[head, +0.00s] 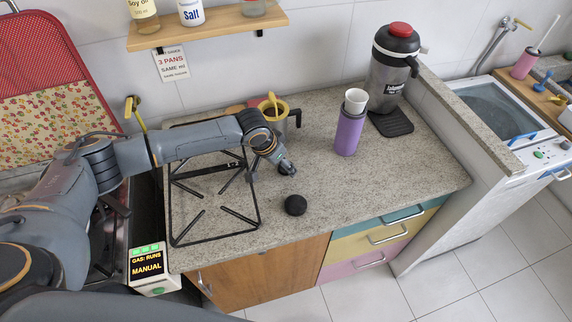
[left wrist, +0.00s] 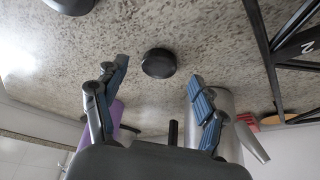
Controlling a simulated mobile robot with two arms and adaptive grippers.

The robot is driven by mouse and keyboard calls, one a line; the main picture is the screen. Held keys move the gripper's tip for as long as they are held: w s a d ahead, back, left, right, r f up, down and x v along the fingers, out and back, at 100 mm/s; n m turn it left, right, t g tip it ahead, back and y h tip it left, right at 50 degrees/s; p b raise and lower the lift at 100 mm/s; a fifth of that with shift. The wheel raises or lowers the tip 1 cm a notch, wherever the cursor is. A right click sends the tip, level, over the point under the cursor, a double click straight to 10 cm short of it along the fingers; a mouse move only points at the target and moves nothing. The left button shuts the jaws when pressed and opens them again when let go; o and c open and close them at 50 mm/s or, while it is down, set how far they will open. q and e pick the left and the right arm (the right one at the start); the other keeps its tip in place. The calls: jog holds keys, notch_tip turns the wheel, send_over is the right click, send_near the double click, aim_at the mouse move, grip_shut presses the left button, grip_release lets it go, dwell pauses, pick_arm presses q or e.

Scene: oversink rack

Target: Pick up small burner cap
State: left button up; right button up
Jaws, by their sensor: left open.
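The small burner cap (head: 287,169) is a dark round disc on the granite counter, partly hidden by my left gripper (head: 281,163) in the head view. In the left wrist view the cap (left wrist: 158,63) lies flat beyond the gap between the fingertips of my left gripper (left wrist: 160,80). The jaws are open and empty, with visible room on both sides of the cap. A larger black cap (head: 295,205) sits nearer the counter's front; its edge shows in the wrist view (left wrist: 70,4). My right gripper is not in view.
A black pan grate (head: 215,233) lies left of the caps. The counter right of the caps is clear.

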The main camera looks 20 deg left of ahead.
pick_arm(q)
jog(key=shift+x, duration=1.1)
jog(key=c, duration=1.2)
jog(key=shift+r, duration=0.1)
jog(key=shift+c, duration=0.2)
